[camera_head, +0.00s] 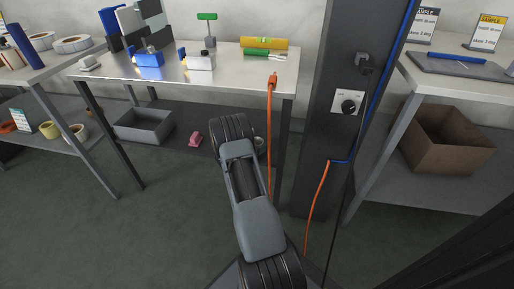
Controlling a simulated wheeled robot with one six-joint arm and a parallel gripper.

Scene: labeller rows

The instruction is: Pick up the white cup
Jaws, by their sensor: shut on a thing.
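My arm reaches forward from the bottom middle toward the lower shelf under the metal table. My gripper is hidden beyond the arm's far end, so its jaws do not show. A small pale thing (260,142) shows just right of the arm's far end, mostly hidden; I cannot tell whether it is the white cup. On the left lower shelf stand a yellowish cup-like thing (50,132) and a whitish round thing (76,132), too small to tell apart clearly.
The metal table (125,72) bears blue and white devices and a yellow roll (264,43). Below it are a grey bin (143,126) and a pink thing (195,139). An orange cable (270,130) hangs right of my arm, near a dark post (325,110). A cardboard box (447,143) sits right.

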